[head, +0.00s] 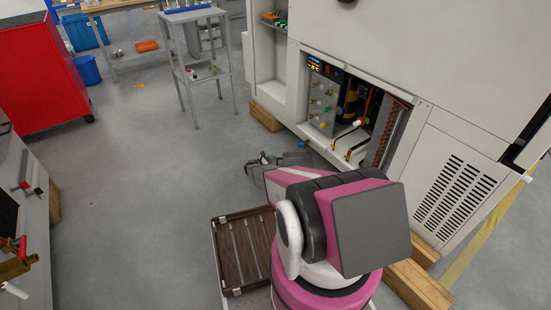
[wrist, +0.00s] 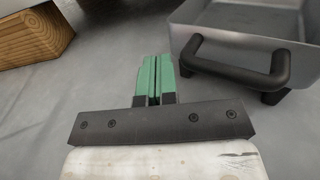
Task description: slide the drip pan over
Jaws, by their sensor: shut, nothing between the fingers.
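The drip pan (wrist: 240,48) is a shallow grey metal tray with a black bar handle (wrist: 235,70) on its near side. It is at the upper right of the wrist view, cut off by the frame edge. My gripper (wrist: 158,60) has green fingers, shut together and empty. In the wrist view they appear just left of the handle, with no clear contact. In the head view my arm hides most of the gripper and much of the floor beyond it. A grey piece (head: 298,158) shows there past my arm, possibly the pan.
A large white machine (head: 455,140) with an open bay stands on wooden blocks (head: 265,117); a block (wrist: 35,35) also shows in the wrist view. A red cabinet (head: 40,70) and a small grey table (head: 200,70) stand farther back.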

